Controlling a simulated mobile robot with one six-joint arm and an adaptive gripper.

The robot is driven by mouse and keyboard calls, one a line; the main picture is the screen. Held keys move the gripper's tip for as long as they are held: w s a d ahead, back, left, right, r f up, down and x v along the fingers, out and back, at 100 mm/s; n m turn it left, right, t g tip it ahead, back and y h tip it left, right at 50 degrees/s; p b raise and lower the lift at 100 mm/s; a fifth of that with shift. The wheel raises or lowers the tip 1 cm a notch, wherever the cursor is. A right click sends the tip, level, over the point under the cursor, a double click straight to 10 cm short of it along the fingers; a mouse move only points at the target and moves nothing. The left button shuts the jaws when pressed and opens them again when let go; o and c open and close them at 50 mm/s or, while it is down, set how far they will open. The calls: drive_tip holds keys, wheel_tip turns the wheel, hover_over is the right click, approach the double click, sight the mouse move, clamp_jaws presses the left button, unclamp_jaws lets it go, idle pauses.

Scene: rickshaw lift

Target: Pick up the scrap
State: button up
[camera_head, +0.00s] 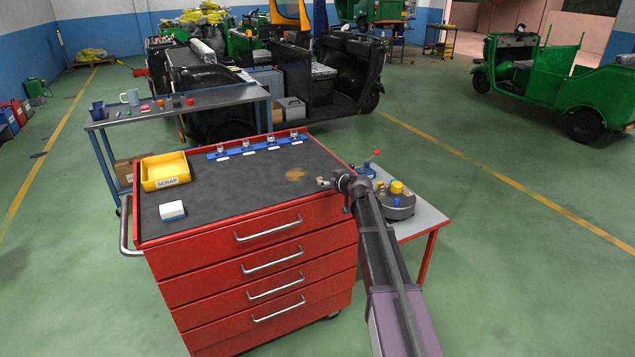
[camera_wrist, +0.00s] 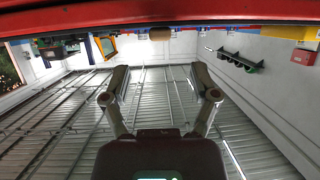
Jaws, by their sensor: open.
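A yellow bin (camera_head: 165,183) with a "SCRAP" label on its front wall sits at the left of the dark top of the red tool cabinet. Its inside looks empty from here. I cannot make out a loose piece of scrap for certain. My gripper (camera_head: 326,183) is at the right edge of the cabinet top, well to the right of the bin. In the wrist view my gripper (camera_wrist: 158,78) has its two fingers spread wide with nothing between them.
A white block (camera_head: 172,211) lies in front of the bin. A blue rail (camera_head: 257,146) with several small metal parts runs along the back. A grey side table (camera_head: 421,215) with a round fixture stands right. The mat's middle is clear.

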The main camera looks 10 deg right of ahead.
sight(322, 179)
drive_tip(key=shift+b+x, duration=0.95)
drive_tip(key=shift+x, duration=1.1)
drive_tip(key=shift+w+a+f, duration=0.2)
drive_tip(key=shift+w+f, duration=0.15)
drive_tip(key=shift+w, duration=0.1)
drive_tip(key=c, duration=0.8)
